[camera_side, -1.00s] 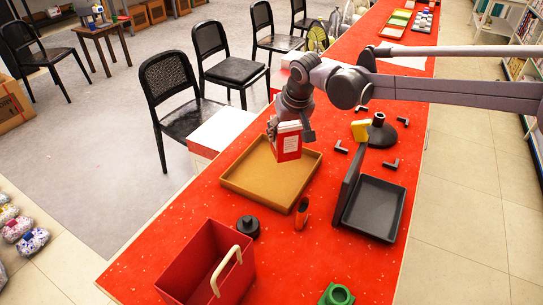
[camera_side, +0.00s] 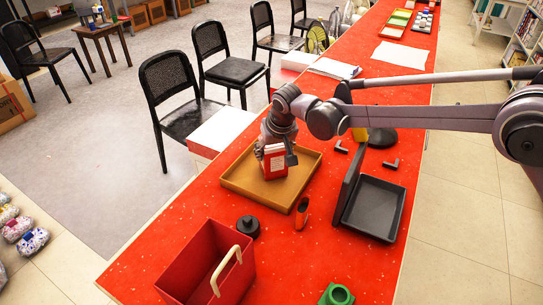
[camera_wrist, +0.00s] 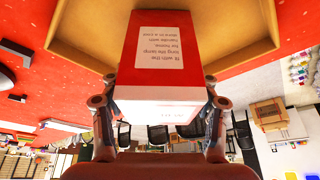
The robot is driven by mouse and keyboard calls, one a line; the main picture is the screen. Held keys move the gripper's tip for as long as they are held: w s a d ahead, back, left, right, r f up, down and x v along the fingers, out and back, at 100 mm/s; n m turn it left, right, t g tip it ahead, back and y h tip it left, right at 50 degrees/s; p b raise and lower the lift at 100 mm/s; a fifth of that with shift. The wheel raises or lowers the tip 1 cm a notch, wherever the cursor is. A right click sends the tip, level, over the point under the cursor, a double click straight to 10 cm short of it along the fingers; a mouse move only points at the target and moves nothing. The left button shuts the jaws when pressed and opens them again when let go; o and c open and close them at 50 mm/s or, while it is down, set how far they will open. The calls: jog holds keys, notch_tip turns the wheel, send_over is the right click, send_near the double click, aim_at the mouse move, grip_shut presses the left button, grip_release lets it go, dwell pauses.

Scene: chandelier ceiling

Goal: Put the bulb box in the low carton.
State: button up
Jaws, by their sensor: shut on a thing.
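The bulb box (camera_side: 275,163) is red and white with a printed white label. My gripper (camera_side: 274,150) is shut on it. In the wrist view the box (camera_wrist: 160,55) sits between the two fingers of my gripper (camera_wrist: 160,103). The low carton (camera_side: 234,187) is a shallow, open tan tray on the red table. The box is over the inside of the carton, upright or nearly so. I cannot tell whether its bottom touches the carton's floor. The carton's tan wall (camera_wrist: 82,35) also shows around the box in the wrist view.
A black hinged case (camera_side: 373,208) stands open to the carton's right. An orange-handled tool (camera_side: 302,213), a black round object (camera_side: 248,227) and a red bin (camera_side: 190,262) with a pale handle are nearer the camera. A green block (camera_side: 338,294) lies at the front.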

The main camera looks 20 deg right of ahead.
jog(key=o, duration=1.1)
jog(key=shift+f, duration=0.1)
jog(key=shift+o, duration=0.2)
jog(key=v, duration=1.2)
jog(key=s+d+r, duration=0.4)
jog(key=d+r, duration=0.1)
jog(key=d, duration=0.4)
jog(key=s+d+t, duration=0.2)
jog(key=s+d, duration=1.2)
jog(key=d, duration=0.1)
jog(key=s+d+f, duration=0.5)
jog(key=s, duration=0.3)
jog(key=shift+s+t, duration=0.25)
jog(key=shift+t, duration=0.05)
jog(key=shift+f, duration=0.1)
